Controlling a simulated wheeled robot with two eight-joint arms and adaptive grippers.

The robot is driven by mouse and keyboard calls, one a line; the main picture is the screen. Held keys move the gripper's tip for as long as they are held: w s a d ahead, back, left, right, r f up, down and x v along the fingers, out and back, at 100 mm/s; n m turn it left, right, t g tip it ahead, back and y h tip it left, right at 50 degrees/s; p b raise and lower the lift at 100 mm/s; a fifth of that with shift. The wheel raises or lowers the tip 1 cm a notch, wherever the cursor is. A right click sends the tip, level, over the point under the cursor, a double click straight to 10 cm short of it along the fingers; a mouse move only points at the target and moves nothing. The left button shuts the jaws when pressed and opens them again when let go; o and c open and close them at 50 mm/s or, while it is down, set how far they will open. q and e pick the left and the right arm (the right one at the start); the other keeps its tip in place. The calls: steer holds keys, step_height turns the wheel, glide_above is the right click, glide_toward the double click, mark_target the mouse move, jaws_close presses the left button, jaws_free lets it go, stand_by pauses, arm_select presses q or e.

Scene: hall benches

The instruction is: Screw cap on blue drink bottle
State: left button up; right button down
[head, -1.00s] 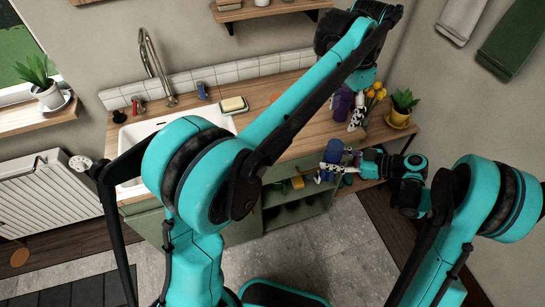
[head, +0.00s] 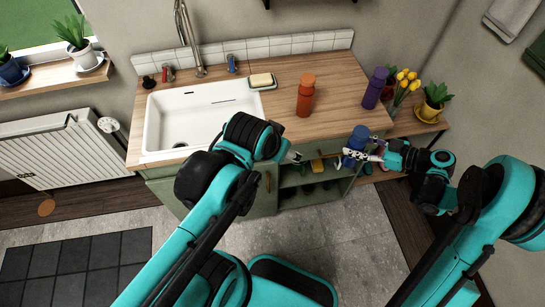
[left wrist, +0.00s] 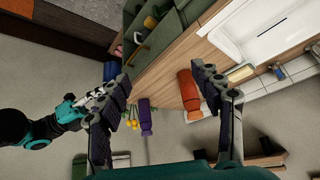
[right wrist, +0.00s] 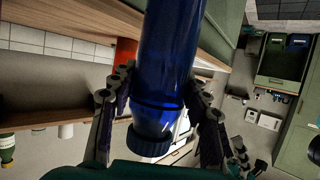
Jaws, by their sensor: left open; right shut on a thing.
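The blue drink bottle (head: 353,148) is in my right gripper (head: 368,157), in front of the counter's right part. In the right wrist view the bottle (right wrist: 170,60) passes between the fingers of my right gripper (right wrist: 160,115). A ribbed dark blue cap (right wrist: 150,143) sits at its neck end; I cannot tell how tight it is. My left gripper (head: 293,156) is at the counter's front edge, left of the blue bottle and apart from it. In the left wrist view my left gripper (left wrist: 165,85) is open and empty, and the blue bottle (left wrist: 110,71) shows beyond one finger.
An orange bottle (head: 305,95) and a purple bottle (head: 375,90) stand on the wooden counter (head: 260,120). The sink (head: 195,120) is to the left, a soap dish (head: 262,82) behind. Yellow flowers (head: 403,85) and a potted plant (head: 434,100) are at the right.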

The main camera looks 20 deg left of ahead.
arm_select(q)
steer(key=s+f, duration=0.1)
steer(key=s+a+f+n, duration=0.1)
steer(key=shift+a+f+t, duration=0.1)
steer(key=shift+f+t, duration=0.25)
steer(key=shift+t, duration=0.05)
arm_select(e)
steer(key=s+d+r+m+t+h, duration=0.1)
steer(key=d+r+m+t+h, duration=0.3)
steer(key=d, duration=0.4)
steer(key=s+d+r+m+t+h, duration=0.1)
steer(key=d+r+m+t+h, duration=0.4)
steer(key=d+m, duration=0.3)
steer(key=shift+s+d+r+m+t, duration=0.2)
steer(key=shift+m+t, duration=0.1)
steer(key=shift+t, duration=0.4)
steer(key=shift+f, duration=0.1)
